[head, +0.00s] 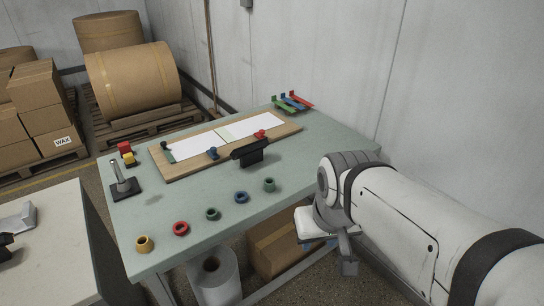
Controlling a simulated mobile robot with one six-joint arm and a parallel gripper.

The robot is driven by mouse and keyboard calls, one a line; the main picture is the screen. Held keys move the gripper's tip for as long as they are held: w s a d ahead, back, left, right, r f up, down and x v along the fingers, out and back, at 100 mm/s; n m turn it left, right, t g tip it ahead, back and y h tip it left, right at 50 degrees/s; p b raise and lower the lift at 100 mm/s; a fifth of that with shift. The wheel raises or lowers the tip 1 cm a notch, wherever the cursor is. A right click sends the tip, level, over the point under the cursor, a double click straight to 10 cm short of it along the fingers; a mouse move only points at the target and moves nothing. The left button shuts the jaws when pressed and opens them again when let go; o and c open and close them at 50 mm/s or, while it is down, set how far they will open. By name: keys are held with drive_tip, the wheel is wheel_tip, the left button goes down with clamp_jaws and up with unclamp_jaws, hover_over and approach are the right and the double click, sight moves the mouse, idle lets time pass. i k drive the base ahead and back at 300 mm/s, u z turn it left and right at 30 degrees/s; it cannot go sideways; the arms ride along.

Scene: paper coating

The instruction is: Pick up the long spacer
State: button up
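Several ring-shaped pieces stand in a row along the front of the green table (310,155): yellow (145,244), red (181,229), dark green (212,214), blue (241,197) and grey-green (269,185). The grey-green one at the right end looks the tallest; I cannot tell for certain which is the long spacer. My gripper (335,250) hangs past the table's right front edge, apart from all the pieces.
A wooden board (185,172) with white sheets lies behind the row, with a black block (250,153) at its front edge. A metal post on a black base (122,185) stands left. Coloured bars (291,102) lie at the back.

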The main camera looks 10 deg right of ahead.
sight(270, 182)
drive_tip(key=z, duration=0.2)
drive_tip(key=i, duration=1)
drive_tip(key=z, duration=0.05)
